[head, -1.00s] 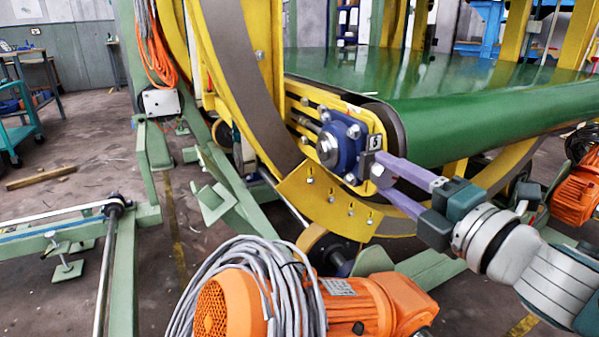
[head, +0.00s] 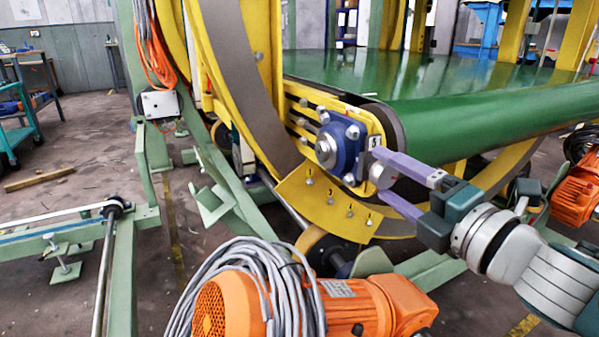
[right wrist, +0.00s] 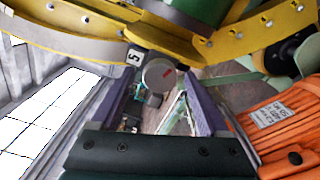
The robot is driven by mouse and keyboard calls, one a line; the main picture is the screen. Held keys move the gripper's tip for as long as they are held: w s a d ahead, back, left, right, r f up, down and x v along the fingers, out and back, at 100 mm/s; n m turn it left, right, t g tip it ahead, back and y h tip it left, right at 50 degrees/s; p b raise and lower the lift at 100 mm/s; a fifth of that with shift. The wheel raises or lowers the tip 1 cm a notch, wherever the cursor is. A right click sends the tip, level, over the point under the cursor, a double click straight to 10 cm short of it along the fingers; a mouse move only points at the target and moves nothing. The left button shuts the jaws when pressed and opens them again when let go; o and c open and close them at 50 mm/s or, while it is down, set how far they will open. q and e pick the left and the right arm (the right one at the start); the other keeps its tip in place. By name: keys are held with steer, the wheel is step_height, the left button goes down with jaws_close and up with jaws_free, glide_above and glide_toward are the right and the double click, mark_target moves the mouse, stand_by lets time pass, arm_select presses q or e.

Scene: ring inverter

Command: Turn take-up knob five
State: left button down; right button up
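Take-up knob five is a small round grey knob (head: 382,175) beside a tag marked 5 (head: 375,142), at the right end of the blue bearing block (head: 340,147). In the right wrist view, narrow gaps seem to show between knob and fingers (right wrist: 160,85). My left gripper is not in view.
A yellow plate with numbered bolts (head: 330,200) lies just below the knob. The green belt roller (head: 480,125) runs above my right gripper. An orange motor with grey cable (head: 350,305) stands below. A yellow ring (head: 240,70) rises at the left.

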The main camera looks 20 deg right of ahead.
steer(key=s+p, duration=0.1)
steer(key=s, duration=0.9)
steer(key=shift+d, duration=0.4)
